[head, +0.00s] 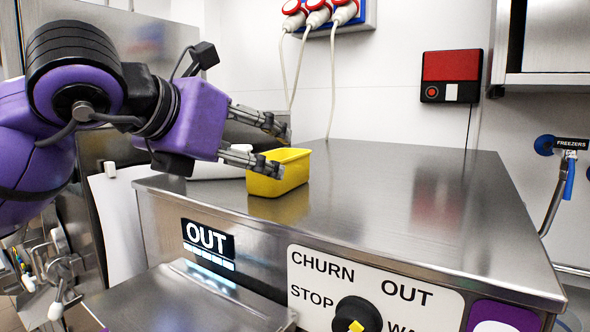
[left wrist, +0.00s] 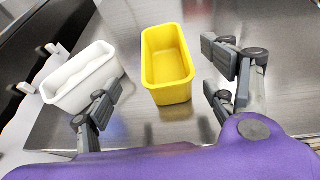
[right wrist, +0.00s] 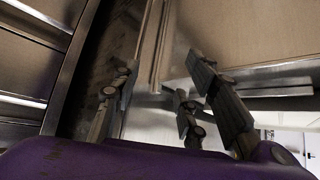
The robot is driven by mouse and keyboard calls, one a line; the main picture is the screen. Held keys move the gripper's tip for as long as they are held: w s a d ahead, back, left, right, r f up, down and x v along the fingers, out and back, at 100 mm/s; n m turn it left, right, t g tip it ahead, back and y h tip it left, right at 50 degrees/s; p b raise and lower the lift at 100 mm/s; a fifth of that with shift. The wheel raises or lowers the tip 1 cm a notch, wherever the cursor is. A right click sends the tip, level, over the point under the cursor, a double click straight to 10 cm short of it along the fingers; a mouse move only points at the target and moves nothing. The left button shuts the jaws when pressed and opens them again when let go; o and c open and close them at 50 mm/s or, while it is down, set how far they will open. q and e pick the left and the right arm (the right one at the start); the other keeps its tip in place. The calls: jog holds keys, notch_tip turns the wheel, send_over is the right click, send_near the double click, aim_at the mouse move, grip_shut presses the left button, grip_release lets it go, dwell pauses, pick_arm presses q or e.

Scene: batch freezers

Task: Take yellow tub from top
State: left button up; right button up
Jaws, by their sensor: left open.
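The yellow tub (head: 279,174) stands upright on the steel top of the machine (head: 385,200), near its left end. It is a rectangular open tub and looks empty in the left wrist view (left wrist: 167,66). My left gripper (head: 270,146) is open and comes in from the left beside the tub. In the left wrist view the tub lies ahead, between the lines of the spread fingers (left wrist: 165,95), and nothing is held. My right gripper (right wrist: 165,90) shows only in its own wrist view, with its fingers spread and nothing between them, facing steel panels.
A white tub (left wrist: 82,76) stands left of the yellow tub, partly behind my left gripper in the head view. The steel top to the right is clear. A red-and-black wall box (head: 451,77) and plugs with hanging cables (head: 318,15) are behind.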

pick_arm(q)
jog(key=x, duration=0.4)
jog(key=p+x, duration=0.1)
jog(key=x, duration=0.1)
jog(key=shift+s+d+f, duration=0.2)
jog(key=shift+s+d, duration=0.05)
jog(key=shift+d, duration=0.1)
jog(key=shift+w+d+f, duration=0.15)
jog(key=shift+w+f, duration=0.05)
jog(key=shift+w, duration=0.2)
jog(key=c, duration=1.3)
jog(key=shift+r, duration=0.1)
